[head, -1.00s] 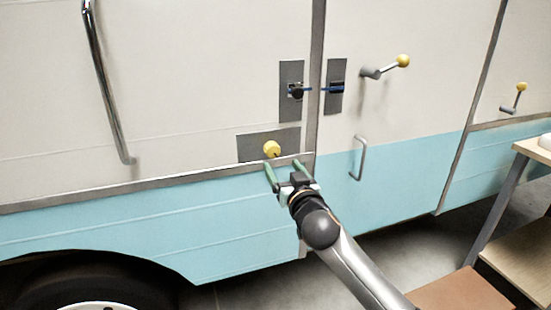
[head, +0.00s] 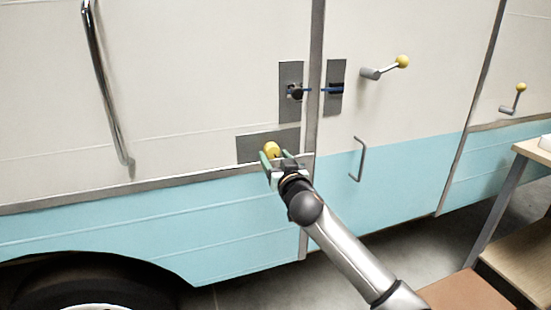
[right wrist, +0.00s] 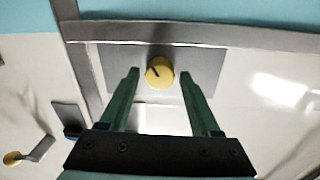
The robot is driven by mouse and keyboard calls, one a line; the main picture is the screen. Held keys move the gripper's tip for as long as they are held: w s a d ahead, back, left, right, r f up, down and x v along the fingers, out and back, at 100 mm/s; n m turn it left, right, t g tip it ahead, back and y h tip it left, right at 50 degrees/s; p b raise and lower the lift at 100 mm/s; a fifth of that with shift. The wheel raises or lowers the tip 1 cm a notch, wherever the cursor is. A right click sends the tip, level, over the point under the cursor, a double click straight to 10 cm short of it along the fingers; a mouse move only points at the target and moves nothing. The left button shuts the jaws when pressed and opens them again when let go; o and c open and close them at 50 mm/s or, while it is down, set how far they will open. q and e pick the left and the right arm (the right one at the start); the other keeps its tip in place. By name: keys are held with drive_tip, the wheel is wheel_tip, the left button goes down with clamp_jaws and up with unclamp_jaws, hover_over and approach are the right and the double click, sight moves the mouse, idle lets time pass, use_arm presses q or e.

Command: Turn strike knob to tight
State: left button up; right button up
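The yellow strike knob (head: 272,149) sits on a grey plate (head: 252,148) low on the camper wall, left of the door seam. In the right wrist view the round knob (right wrist: 159,73) has a dark pointer mark on its face. My right gripper (head: 275,158) is at the knob, its green fingers open. In the right wrist view its fingertips (right wrist: 160,75) stand one on each side of the knob, with a gap on both sides. My left gripper is not in view.
Above are two grey plates with a dark latch (head: 295,91) and a strike (head: 336,88). A yellow-tipped crank (head: 385,68) and a small handle (head: 358,160) are on the right. A wooden table (head: 535,150) stands at the far right.

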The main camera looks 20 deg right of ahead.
clamp_jaws()
